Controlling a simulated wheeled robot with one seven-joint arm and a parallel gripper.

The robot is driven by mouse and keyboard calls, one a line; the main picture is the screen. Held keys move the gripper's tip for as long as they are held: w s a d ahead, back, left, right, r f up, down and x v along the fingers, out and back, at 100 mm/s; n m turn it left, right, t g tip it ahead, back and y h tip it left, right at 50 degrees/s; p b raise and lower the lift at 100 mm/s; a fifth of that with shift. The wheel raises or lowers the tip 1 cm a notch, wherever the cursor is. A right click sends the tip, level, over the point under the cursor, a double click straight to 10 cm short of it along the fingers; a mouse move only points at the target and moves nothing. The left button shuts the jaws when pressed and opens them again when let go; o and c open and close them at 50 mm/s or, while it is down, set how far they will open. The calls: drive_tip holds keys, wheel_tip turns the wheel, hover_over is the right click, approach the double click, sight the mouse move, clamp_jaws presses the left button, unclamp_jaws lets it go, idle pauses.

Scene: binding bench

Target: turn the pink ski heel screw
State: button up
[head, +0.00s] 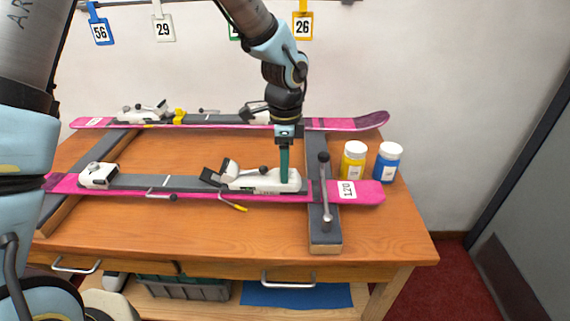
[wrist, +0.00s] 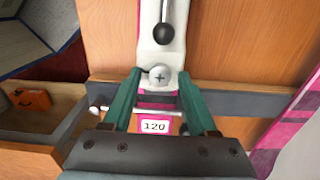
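The near pink ski (head: 370,192) lies across the bench with a 120 label (wrist: 154,127) near its right end. Its white heel piece (head: 262,182) sits left of that label; the round cross-slot screw (wrist: 160,77) shows on the heel piece's end in the wrist view. My gripper (head: 285,178) points down over the right part of the heel piece. In the wrist view its two green fingers (wrist: 158,84) stand on either side of the screw, with a gap between each finger and the screw head. The screw is hidden in the head view.
A second pink ski (head: 370,121) lies behind. A clamp bar with a black knob (head: 325,200) stands right of my gripper. A yellow jar (head: 354,160) and a blue jar (head: 388,162) stand at the right. The front bench top (head: 200,235) is clear.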

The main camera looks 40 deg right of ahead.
drive_tip(key=shift+o, duration=0.2)
wheel_tip(320, 180, up, 11)
drive_tip(key=b, duration=0.2)
idle(0.4)
drive_tip(key=shift+f, duration=0.15)
drive_tip(key=w+a+f+n, duration=0.1)
drive_tip(key=w+a+n, duration=0.5)
drive_tip(key=a, duration=0.4)
drive_tip(key=w+a+f+n, duration=0.2)
drive_tip(key=w+a+n, duration=0.3)
drive_tip(key=a, duration=0.5)
drive_tip(key=s+a+f+n+t, duration=0.1)
drive_tip(key=s+a+f+n, duration=0.1)
drive_tip(key=a+n, duration=1.1)
drive_tip(key=a, duration=0.8)
drive_tip(key=shift+a+n+t, duration=0.15)
drive_tip(key=shift+n+t, duration=0.15)
drive_tip(key=shift+n, duration=0.1)
drive_tip(key=shift+s, duration=0.1)
